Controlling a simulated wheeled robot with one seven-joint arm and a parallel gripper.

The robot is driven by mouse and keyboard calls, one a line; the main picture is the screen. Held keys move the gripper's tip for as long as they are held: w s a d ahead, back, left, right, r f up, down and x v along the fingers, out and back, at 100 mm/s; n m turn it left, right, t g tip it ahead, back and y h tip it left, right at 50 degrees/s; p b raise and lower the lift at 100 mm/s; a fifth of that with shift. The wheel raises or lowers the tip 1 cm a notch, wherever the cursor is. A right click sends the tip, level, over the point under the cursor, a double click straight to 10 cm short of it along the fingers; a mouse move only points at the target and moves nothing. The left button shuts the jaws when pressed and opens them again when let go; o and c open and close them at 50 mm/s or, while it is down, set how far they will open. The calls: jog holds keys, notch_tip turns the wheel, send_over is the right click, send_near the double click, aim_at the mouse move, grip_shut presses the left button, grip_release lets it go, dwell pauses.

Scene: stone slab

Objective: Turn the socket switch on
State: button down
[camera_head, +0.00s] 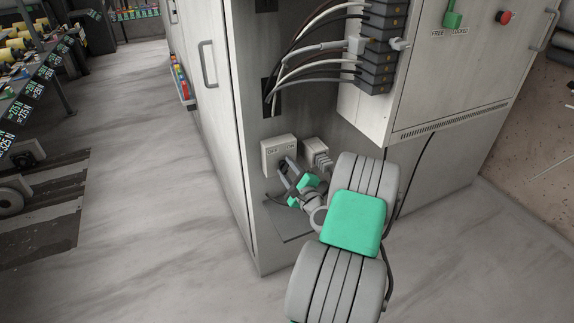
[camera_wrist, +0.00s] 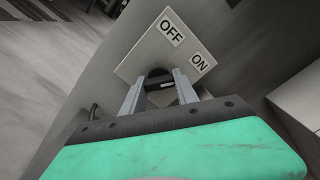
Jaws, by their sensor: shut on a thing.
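The socket switch is a pale box (camera_head: 272,158) low on the grey cabinet's side, with OFF and ON labels. In the wrist view the switch box (camera_wrist: 143,58) appears tilted, with OFF left of ON. A dark switch handle (camera_wrist: 158,74) shows below the labels, between my fingertips. My gripper (camera_head: 289,171) reaches the box from the lower right. In the wrist view my gripper (camera_wrist: 159,84) has one finger on each side of the handle and is shut on it. The fingers partly hide the handle, and I cannot tell which setting it points to.
A second pale socket block (camera_head: 316,150) sits just right of the switch. Thick cables (camera_head: 318,62) and dark connectors (camera_head: 377,66) hang above. A cabinet (camera_head: 455,75) with a red button (camera_head: 504,17) stands to the right. The floor (camera_head: 150,200) at left is open.

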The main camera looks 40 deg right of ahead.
jog(key=shift+m, duration=0.6)
jog(key=shift+p, duration=0.3)
jog(key=c, duration=0.9)
grip_release()
jog(key=shift+c, duration=0.2)
jog(key=shift+s, duration=0.1)
jog(key=v, duration=0.7)
jog(key=shift+s+a, duration=0.2)
jog(key=shift+s, duration=0.1)
